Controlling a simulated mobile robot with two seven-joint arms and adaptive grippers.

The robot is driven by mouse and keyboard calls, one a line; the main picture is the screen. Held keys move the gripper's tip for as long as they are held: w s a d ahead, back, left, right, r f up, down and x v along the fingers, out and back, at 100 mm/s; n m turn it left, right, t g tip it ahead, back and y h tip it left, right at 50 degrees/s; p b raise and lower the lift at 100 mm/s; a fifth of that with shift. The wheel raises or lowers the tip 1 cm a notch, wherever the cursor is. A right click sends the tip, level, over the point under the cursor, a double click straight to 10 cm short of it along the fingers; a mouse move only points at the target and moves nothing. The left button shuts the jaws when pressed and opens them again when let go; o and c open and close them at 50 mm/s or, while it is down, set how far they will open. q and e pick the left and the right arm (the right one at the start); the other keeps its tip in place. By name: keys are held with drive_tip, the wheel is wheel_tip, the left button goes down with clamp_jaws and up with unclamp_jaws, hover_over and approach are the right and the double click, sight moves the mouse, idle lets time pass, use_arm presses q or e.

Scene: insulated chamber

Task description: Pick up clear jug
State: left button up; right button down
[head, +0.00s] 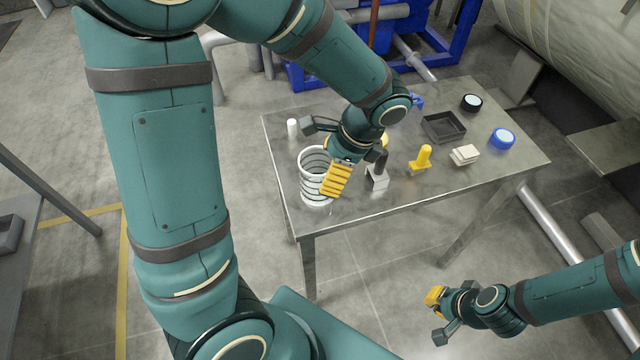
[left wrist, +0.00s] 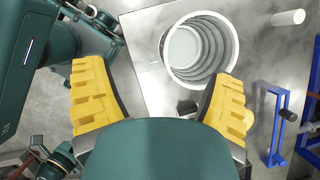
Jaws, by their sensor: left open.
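The ribbed, pale, round open-topped container (head: 312,188), which I take for the clear jug, stands upright at the table's left end. In the left wrist view I look into its open mouth (left wrist: 200,48). My left gripper (head: 323,152) is over the table beside the jug and covers part of its right side. In the left wrist view its yellow fingers (left wrist: 160,85) are wide apart with nothing between them. The jug is ahead of the right-hand finger. Contact cannot be told. My right gripper (head: 437,316) is off the table's front, fingers apart and empty.
On the metal table (head: 440,200) are a white cylinder (head: 292,127), a white block with dark top (head: 377,181), a yellow piece (head: 421,160), a black tray (head: 444,126), pale blocks (head: 465,154) and a blue round item (head: 502,138). A blue frame (head: 440,45) stands behind.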

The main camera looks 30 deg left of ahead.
use_arm(q)
drive_tip(key=x, duration=0.1)
drive_tip(key=b+x, duration=0.1)
drive_tip(key=x, duration=0.3)
drive_tip(key=shift+s+f, duration=0.1)
drive_tip(key=shift+s, duration=0.15)
drive_tip(key=shift+c, duration=0.3)
clamp_jaws()
